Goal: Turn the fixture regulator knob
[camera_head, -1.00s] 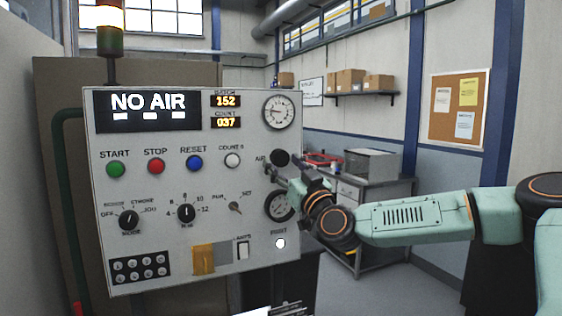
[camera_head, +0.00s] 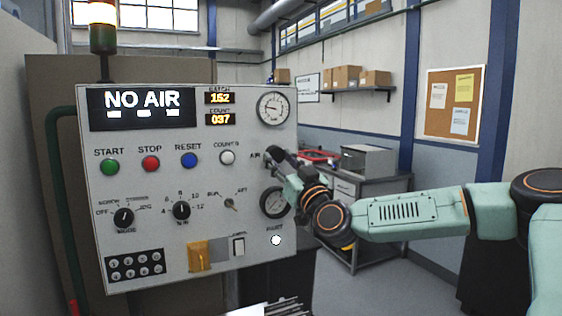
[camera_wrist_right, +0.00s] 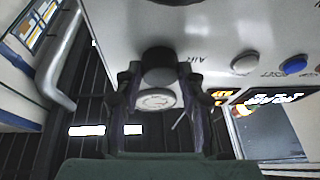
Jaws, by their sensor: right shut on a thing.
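The panel's black regulator knob, beside the AIR label, shows between my fingers in the right wrist view (camera_wrist_right: 158,66). In the head view it is largely covered by my right gripper (camera_head: 275,164), which reaches it from the right. In the wrist view my right gripper (camera_wrist_right: 157,80) has one finger on each side of the knob and is shut on it. My left gripper is not in view.
The grey control panel (camera_head: 140,245) carries a NO AIR display (camera_head: 142,107), coloured buttons, dials and an upper gauge (camera_head: 272,108). A grey workbench (camera_head: 375,190) stands behind my right arm. A shelf with boxes (camera_head: 361,78) hangs on the wall.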

